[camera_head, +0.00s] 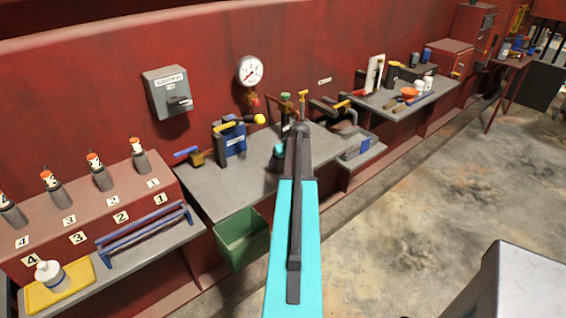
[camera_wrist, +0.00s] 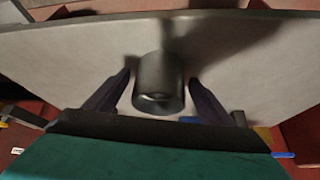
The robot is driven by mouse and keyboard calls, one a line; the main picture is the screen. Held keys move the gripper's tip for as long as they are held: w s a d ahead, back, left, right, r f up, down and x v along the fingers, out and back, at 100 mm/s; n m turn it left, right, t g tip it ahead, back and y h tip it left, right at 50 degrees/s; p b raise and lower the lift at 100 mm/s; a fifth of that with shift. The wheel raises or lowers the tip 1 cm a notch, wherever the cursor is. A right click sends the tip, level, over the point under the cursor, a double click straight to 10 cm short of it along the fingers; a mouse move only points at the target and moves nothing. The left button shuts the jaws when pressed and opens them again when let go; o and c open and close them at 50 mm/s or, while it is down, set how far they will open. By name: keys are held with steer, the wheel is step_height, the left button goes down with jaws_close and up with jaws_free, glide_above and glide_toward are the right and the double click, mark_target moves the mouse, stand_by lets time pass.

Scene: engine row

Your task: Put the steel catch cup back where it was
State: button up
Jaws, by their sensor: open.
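In the wrist view the steel catch cup (camera_wrist: 158,75) is a plain grey cylinder on the pale grey worktop (camera_wrist: 70,62). My gripper (camera_wrist: 159,82) is open, with one dark finger on each side of the cup. A gap shows between the cup and each finger. In the head view my arm covers the cup, and the fingers are mostly hidden. Only a small teal part of my gripper (camera_head: 279,151) shows left of the arm, over the middle grey worktop (camera_head: 225,192).
On the worktop stand a blue block (camera_head: 233,140), a yellow-knobbed lever (camera_head: 258,119) and valve fittings (camera_head: 303,100). A pressure gauge (camera_head: 250,71) hangs on the red wall behind. A green bin (camera_head: 243,238) stands below the front edge. The floor at right is mostly open.

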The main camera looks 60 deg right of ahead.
steer(key=shift+r, duration=0.25)
steer(key=b+v, duration=0.2)
steer(key=v, duration=1)
steer(key=shift+b, duration=0.4)
stand_by(0.3)
